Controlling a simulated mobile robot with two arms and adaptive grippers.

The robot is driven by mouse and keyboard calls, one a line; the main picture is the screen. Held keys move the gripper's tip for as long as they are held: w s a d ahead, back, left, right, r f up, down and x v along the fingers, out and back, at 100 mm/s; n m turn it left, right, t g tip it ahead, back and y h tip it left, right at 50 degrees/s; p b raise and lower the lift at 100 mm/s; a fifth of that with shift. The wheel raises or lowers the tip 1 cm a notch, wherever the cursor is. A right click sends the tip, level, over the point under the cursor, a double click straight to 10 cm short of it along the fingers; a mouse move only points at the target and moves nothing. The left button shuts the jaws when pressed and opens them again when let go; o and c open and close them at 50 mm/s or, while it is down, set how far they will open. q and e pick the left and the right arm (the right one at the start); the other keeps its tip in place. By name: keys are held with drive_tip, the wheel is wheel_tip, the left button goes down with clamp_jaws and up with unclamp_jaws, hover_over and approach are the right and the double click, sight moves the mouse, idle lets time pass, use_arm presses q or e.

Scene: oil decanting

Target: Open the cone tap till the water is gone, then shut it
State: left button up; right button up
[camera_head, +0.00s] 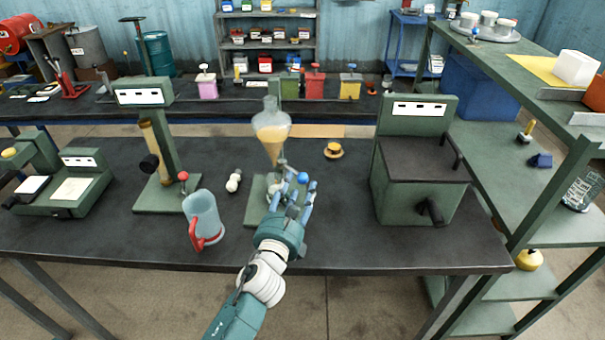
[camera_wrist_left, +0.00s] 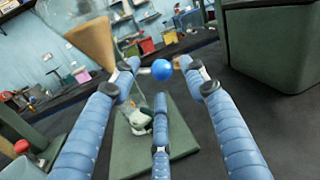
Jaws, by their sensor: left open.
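The glass cone (camera_head: 271,128) stands upright on a green stand (camera_head: 255,204) near the table's middle. Amber liquid fills its lower part; I cannot make out a separate water layer. The tap's blue knob (camera_head: 303,178) is below the cone at the right. My left gripper (camera_head: 293,188) is open, with its fingers up at the tap. In the left wrist view the blue knob (camera_wrist_left: 162,69) shows between the open fingertips (camera_wrist_left: 160,75). I cannot tell whether they touch it. The amber cone (camera_wrist_left: 93,42) shows at the upper left there. My right gripper is not in view.
A clear jug with a red handle (camera_head: 203,217) stands at the left front. A red-knobbed stand (camera_head: 160,195) is behind it. A green box with a crank (camera_head: 415,180) stands at the right. A yellow-brown round piece (camera_head: 333,150) lies behind the tap. The table's front right is clear.

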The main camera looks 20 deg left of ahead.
sight(301, 182)
use_arm(q)
drive_tip(key=w, duration=0.5)
drive_tip(key=shift+w+a, duration=0.15)
drive_tip(key=shift+f, duration=0.1)
clamp_jaws()
